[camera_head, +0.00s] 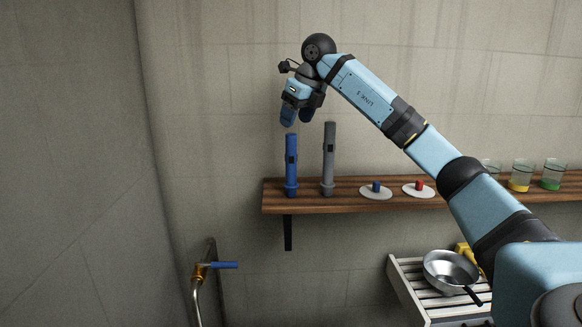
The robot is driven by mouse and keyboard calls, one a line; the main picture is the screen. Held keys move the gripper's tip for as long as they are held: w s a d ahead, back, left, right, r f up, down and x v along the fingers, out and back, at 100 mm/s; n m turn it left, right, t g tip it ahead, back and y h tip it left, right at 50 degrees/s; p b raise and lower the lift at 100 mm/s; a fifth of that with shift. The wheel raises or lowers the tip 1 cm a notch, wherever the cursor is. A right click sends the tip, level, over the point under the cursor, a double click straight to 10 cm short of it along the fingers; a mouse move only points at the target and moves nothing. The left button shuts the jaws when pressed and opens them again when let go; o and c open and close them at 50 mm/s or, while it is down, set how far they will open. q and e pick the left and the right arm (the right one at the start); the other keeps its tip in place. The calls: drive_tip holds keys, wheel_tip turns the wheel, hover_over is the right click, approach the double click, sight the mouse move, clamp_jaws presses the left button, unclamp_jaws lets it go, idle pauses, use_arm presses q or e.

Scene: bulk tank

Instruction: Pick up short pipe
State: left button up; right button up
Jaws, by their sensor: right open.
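Two pipes stand upright at the left end of the wooden shelf (350,204). The blue pipe (291,165) is a little shorter than the grey pipe (329,160) to its right. My right gripper (297,117) is open and empty, with its blue fingers pointing down just above the top of the blue pipe. In this view a small gap shows between the fingers and the pipe top. How far the gripper is from the pipe in depth is hard to tell. My left gripper is not in view.
Two white discs with a blue knob (376,187) and a red knob (419,186) lie further right on the shelf. Beakers with yellow (519,184) and green (551,183) liquid stand at the right. Below are a slatted rack (410,283) with a metal pan (447,268), and a blue-handled tap (222,265).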

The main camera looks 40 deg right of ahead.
sight(294, 135)
drive_tip(key=x, duration=0.5)
drive_tip(key=p+x, duration=0.1)
drive_tip(key=x, duration=0.1)
drive_tip(key=shift+s+d+f, duration=0.15)
drive_tip(key=shift+s+f, duration=0.1)
drive_tip(key=shift+f, duration=0.15)
drive_tip(key=shift+c, duration=0.2)
clamp_jaws()
